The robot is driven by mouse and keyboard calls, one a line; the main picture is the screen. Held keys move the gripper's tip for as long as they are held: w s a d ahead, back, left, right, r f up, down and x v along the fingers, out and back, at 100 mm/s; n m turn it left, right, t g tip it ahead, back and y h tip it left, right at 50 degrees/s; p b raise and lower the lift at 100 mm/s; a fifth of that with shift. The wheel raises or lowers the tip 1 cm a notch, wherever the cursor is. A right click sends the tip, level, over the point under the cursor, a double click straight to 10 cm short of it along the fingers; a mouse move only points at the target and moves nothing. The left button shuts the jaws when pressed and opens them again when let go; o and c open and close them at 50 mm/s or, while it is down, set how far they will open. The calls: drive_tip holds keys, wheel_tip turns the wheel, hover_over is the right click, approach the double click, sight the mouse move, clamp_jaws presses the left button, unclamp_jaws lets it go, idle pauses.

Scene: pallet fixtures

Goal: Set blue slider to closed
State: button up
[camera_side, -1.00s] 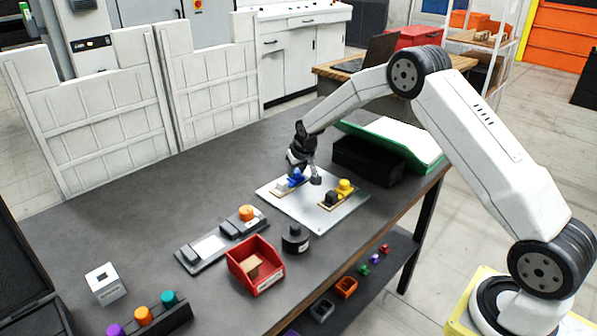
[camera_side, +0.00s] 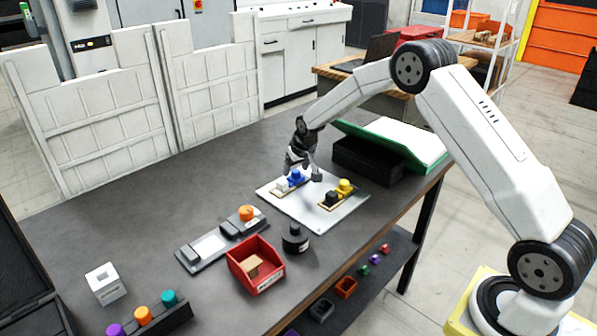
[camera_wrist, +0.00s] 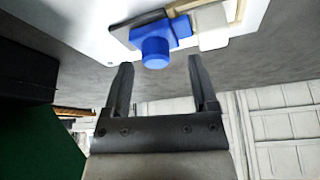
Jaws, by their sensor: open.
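The blue slider (camera_side: 296,175) sits on its small rail on a light plate (camera_side: 310,210), with a white block (camera_side: 282,184) beside it on the same rail. In the wrist view the blue slider (camera_wrist: 155,47) shows a round ridged knob, and the white block (camera_wrist: 212,38) is to its right. My gripper (camera_side: 313,174) is just by the blue slider. In the wrist view my gripper (camera_wrist: 160,82) is open and empty, its two fingers apart, with the blue knob beyond and between the fingertips. I cannot tell whether the fingers touch it.
On the same plate is a yellow slider (camera_side: 345,186) with a black block (camera_side: 331,198). A black box with a green-edged tray (camera_side: 425,160) stands close behind on the right. A black cylinder (camera_side: 295,238) and a red bin (camera_side: 255,268) stand in front.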

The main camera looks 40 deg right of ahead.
drive_tip(key=v, duration=0.6)
drive_tip(key=shift+s+a+r, duration=0.1)
drive_tip(key=shift+s, duration=0.05)
drive_tip(key=shift+s, duration=0.1)
idle(0.3)
drive_tip(key=s+a+n, duration=0.1)
drive_tip(key=s+a, duration=0.2)
drive_tip(key=s, duration=0.6)
drive_tip(key=s+a+n+g, duration=0.1)
drive_tip(key=s+a, duration=0.3)
drive_tip(key=s, duration=0.6)
drive_tip(key=s+a+n+y, duration=0.1)
drive_tip(key=s+a, duration=0.3)
drive_tip(key=s, duration=0.5)
drive_tip(key=shift+s+g, duration=0.3)
drive_tip(key=shift+s, duration=0.1)
